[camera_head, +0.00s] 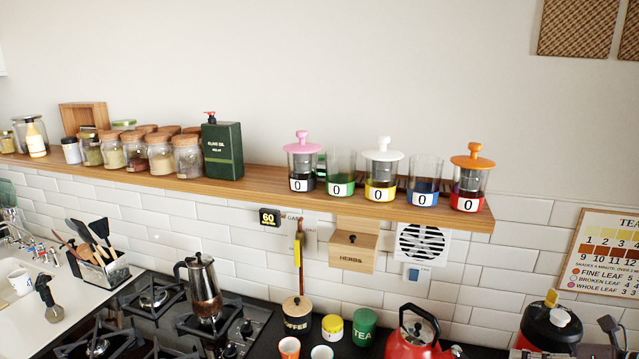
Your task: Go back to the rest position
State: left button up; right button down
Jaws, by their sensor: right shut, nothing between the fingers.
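My right gripper (610,326) shows only in part, as a small dark shape at the bottom right edge of the head view. It is shut and empty, beside a red and black vessel (549,328). The picture does not show whether they touch. The rest of my right arm is mostly cut off by the frame. My left gripper is not in view.
A wooden shelf (270,185) on the wall carries jars, a green olive oil tin (222,148) and several glasses with coloured bands. Below stand a gas hob (150,300), a moka pot (203,288), canisters and a red kettle (412,335). A utensil holder (98,268) stands left.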

jog(key=s+f+m+h, duration=0.3)
jog(key=s+f+m, duration=0.1)
jog(key=m, duration=0.3)
jog(key=s+a+f+m+t+h, duration=0.1)
jog(key=s+f+m+h, duration=0.2)
jog(key=f+m, duration=0.2)
jog(key=s+f+m+h, duration=0.3)
jog(key=s+f+m, duration=0.1)
jog(key=m, duration=0.7)
jog(key=shift+s+a+f, duration=0.2)
jog(key=shift+s+f, duration=0.05)
jog(key=shift+s, duration=0.05)
jog(key=s+a+f+m+g+y, duration=0.35)
jog(key=s+a+m+g, duration=0.45)
jog(key=s+a, duration=0.95)
jog(key=s+f+b+x, duration=0.1)
jog(key=s+b+x, duration=0.15)
jog(key=x, duration=1.25)
jog(key=s+b+x, duration=0.1)
jog(key=s+x, duration=0.3)
jog(key=x, duration=1)
jog(key=s+d+f+g+b, duration=0.1)
jog(key=s+d+f+b, duration=0.1)
jog(key=s+f, duration=1.5)
notch_tip(320, 180, down, 3)
jog(key=shift+d+r, duration=0.2)
jog(key=shift+d, duration=0.4)
jog(key=shift+h, duration=0.25)
